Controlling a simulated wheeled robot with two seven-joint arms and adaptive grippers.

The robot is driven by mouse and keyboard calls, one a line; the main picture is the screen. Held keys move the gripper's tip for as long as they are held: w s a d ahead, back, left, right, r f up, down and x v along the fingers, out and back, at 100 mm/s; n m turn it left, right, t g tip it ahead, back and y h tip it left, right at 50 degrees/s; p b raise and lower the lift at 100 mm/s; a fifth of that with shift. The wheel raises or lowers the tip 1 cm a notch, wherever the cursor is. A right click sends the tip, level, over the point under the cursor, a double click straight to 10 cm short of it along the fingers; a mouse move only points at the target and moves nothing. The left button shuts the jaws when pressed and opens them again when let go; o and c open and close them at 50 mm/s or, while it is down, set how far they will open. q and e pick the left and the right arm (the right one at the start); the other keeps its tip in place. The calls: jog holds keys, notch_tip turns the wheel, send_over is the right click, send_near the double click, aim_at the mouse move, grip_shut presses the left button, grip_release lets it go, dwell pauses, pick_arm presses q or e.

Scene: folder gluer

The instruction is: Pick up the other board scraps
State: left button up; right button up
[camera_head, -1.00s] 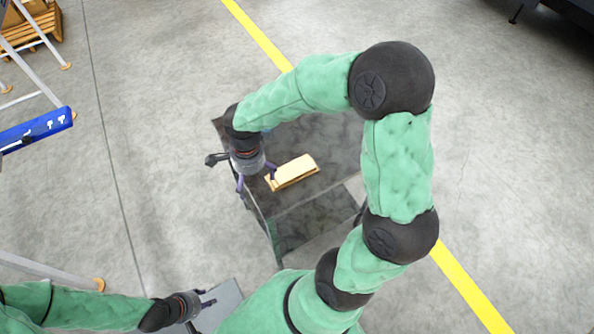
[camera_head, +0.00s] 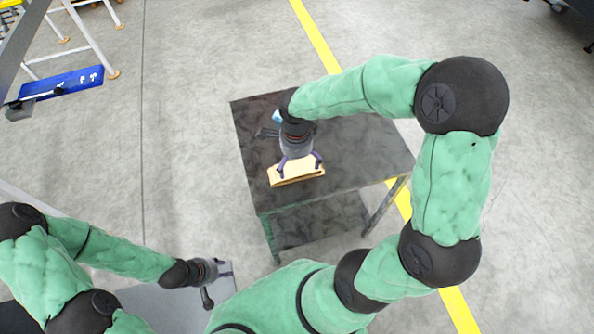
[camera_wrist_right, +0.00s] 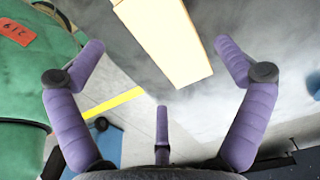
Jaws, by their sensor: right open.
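A tan board scrap piece (camera_head: 297,173), perhaps a small stack, lies on the dark table (camera_head: 360,160) near its front left edge. My right gripper (camera_head: 301,161) is over the scrap, its purple fingers spread at the scrap's far side. In the right wrist view the scrap (camera_wrist_right: 166,38) shows at the top between the spread fingers (camera_wrist_right: 160,55), with clear gaps on both sides. My left gripper (camera_head: 220,284) is low at the left, away from the table, with its fingers apart and nothing visible in them.
The table has a lower shelf (camera_head: 318,222) and a leg (camera_head: 386,205) at its right. Most of the tabletop right of the scrap is bare. A blue-fronted frame part (camera_head: 75,83) stands at upper left. A yellow floor line (camera_head: 318,38) passes behind the table.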

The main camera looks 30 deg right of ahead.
aim_at(297, 171)
notch_tip(297, 171, down, 6)
jog(key=b, duration=0.2)
jog(key=shift+b, duration=0.35)
jog(key=c, duration=0.9)
